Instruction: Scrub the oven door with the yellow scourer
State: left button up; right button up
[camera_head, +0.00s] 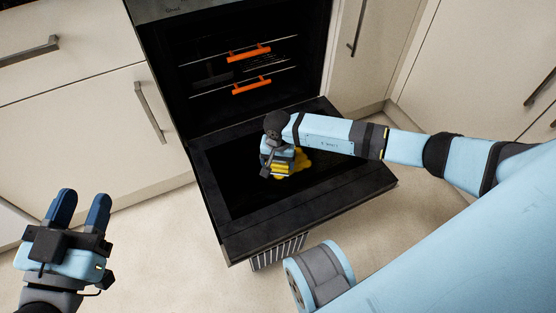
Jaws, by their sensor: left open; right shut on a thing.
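The black oven door (345,184) hangs open, folded down in front of the oven, with its inner side facing up. My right gripper (279,168) is over the middle of the door, pointing down. It is shut on the yellow scourer (303,161), which shows partly around it and appears to lie against the door's dark inner panel. The gripper hides part of the scourer. Whether the yellow patch is all scourer or partly a stain, I cannot tell. My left gripper (80,208) is open and empty at the lower left, away from the door.
The oven cavity (235,80) is open behind the door, with racks bearing orange grips (250,53). Cream cupboards with grey handles (152,112) stand on both sides. A striped item (277,252) shows under the door's front edge. The floor at the left is clear.

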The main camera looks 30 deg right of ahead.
jog(key=shift+f, duration=0.55)
jog(key=o, duration=0.7)
jog(key=shift+c, duration=0.2)
jog(key=shift+r, duration=0.4)
jog(key=c, duration=0.7)
jog(key=shift+d, duration=0.1)
